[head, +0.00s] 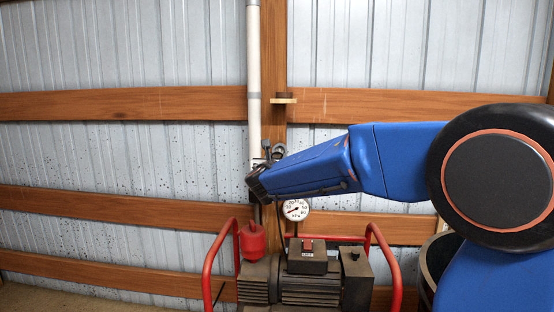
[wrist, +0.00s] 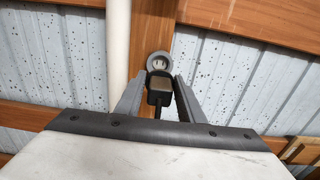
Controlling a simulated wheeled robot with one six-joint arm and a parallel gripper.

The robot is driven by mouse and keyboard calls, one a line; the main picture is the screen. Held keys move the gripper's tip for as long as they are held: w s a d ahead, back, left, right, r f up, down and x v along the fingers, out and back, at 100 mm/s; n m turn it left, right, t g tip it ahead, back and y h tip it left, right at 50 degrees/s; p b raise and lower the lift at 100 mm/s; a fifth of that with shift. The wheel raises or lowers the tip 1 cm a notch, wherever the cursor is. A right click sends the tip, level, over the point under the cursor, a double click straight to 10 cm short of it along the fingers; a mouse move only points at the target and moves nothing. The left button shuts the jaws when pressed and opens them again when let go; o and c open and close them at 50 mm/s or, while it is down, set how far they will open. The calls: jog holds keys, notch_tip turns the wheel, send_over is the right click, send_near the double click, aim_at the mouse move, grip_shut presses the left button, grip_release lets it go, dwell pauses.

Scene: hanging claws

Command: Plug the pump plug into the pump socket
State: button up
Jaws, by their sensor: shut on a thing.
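My gripper (wrist: 161,86) is shut on the pump plug (wrist: 159,98), a small black block between its two grey fingers. The pump socket (wrist: 160,62), a round grey ring with a pale face, is on the wooden post straight beyond the plug. The socket's face shows just above the plug in the wrist view, and its lower edge is overlapped by the plug. I cannot tell if plug and socket touch. In the head view my gripper (head: 268,158) is at the post beside the white pipe, and it mostly hides the plug and socket.
A pump (head: 310,282) in a red tubular frame stands below, with a pressure gauge (head: 296,209) and a red bulb-shaped part (head: 252,240). A white pipe (head: 254,70) runs down the post (head: 273,55). A small ledge (head: 284,99) juts out above. Wooden rails cross the metal wall.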

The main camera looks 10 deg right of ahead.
jog(key=shift+r, duration=0.2)
jog(key=shift+x, duration=2.85)
jog(key=shift+w+d, duration=0.2)
jog(key=shift+w, duration=0.5)
jog(key=shift+s+a, duration=0.2)
jog(key=shift+s, duration=0.35)
jog(key=shift+x, duration=0.8)
dwell(0.3)
jog(key=shift+s, duration=0.1)
jog(key=shift+s+a, duration=0.25)
jog(key=shift+s, duration=0.35)
jog(key=shift+w+d, duration=0.25)
jog(key=shift+w, duration=0.45)
dwell(1.0)
jog(key=shift+s, duration=0.15)
